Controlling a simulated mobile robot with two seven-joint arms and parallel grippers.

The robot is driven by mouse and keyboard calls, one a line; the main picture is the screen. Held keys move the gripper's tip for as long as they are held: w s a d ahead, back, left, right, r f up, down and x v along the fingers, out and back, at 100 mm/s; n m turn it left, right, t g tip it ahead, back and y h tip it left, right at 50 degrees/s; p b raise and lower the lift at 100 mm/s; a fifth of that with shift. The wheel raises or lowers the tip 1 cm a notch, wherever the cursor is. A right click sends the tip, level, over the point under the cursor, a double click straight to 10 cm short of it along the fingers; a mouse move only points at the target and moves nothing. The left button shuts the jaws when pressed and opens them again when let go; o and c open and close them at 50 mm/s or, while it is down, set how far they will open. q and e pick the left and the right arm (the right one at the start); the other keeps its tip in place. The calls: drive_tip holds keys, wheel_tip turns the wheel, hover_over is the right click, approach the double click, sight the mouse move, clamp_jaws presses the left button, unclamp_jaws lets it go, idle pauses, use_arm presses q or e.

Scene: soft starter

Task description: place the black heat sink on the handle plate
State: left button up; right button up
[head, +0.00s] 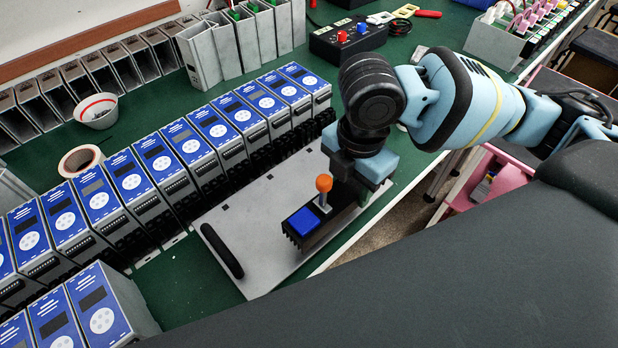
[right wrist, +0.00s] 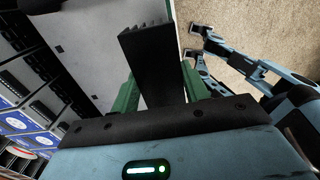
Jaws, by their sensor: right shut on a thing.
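The black heat sink (head: 335,222) is a finned dark block over the right part of the handle plate. The grey handle plate (head: 262,205) lies on the green bench, with a black bar handle (head: 222,250) at its left end. My right gripper (head: 354,184) is shut on the heat sink's right end. In the right wrist view the heat sink (right wrist: 152,65) stands between the green fingers (right wrist: 160,92), beside the grey plate (right wrist: 85,35). I cannot tell whether its underside touches the plate.
A blue square piece (head: 304,221) and an orange-tipped lever (head: 324,184) show at the heat sink. A long row of blue-faced units (head: 185,142) stands close behind the plate. The bench's front edge runs close along the plate's near side.

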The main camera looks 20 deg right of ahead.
drive_tip(key=w+a, duration=0.1)
drive_tip(key=w, duration=0.1)
drive_tip(key=w+a, duration=0.3)
drive_tip(key=w, duration=0.1)
drive_tip(key=shift+a+f, duration=0.15)
drive_tip(key=shift+f, duration=0.15)
drive_tip(key=shift+w+a+f, duration=0.1)
drive_tip(key=shift+w+a, duration=0.15)
drive_tip(key=shift+w, duration=0.05)
drive_tip(key=shift+f+b, duration=0.3)
drive_tip(key=shift+f, duration=1.4)
drive_tip(key=o, duration=1.2)
drive_tip(key=shift+f, duration=0.15)
